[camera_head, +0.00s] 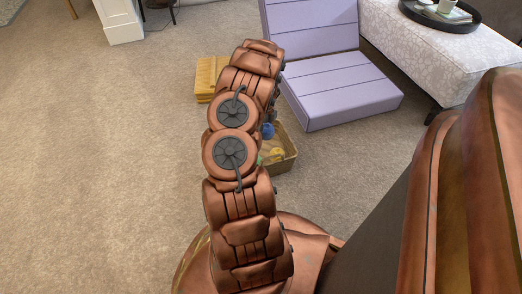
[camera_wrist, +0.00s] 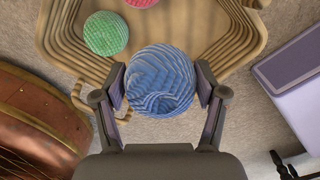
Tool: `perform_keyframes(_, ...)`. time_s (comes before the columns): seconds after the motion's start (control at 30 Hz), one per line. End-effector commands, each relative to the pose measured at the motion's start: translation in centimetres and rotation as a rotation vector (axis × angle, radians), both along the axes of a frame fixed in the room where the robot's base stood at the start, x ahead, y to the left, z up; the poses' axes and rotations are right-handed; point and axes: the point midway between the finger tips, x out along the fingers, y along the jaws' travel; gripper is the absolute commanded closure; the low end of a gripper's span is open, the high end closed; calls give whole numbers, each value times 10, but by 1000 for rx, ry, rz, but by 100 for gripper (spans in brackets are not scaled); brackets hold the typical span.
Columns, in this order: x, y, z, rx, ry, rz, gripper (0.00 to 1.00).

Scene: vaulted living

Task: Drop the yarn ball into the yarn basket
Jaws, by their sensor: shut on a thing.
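A blue yarn ball (camera_wrist: 160,82) is held between the two fingers of my gripper (camera_wrist: 161,86), seen in the wrist view. The tan yarn basket (camera_wrist: 225,58) lies behind and below it, with its ribbed rim around the top of that view. Inside the basket are a green yarn ball (camera_wrist: 106,33) and a pink ball (camera_wrist: 142,2), cut off by the edge. In the head view my arm hides the gripper and much of the basket (camera_head: 286,161). A bit of the blue ball (camera_head: 267,131) and a yellow item (camera_head: 277,153) show there.
A lilac folding floor chair (camera_head: 338,92) stands right of the basket. A yellow stacked block (camera_head: 208,75) lies behind my arm. A patterned ottoman (camera_head: 432,50) with a dark tray (camera_head: 440,14) is at upper right. Carpet at left is clear.

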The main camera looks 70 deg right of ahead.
Motion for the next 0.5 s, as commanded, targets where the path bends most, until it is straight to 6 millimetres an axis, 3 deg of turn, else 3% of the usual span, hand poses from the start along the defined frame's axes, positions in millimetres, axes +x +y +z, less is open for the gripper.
perform_keyframes(0.03,0,0,0,0,0,0,28)
perform_keyframes(0.3,0,0,0,0,0,0,0)
perform_keyframes(0.5,0,0,0,0,0,0,0)
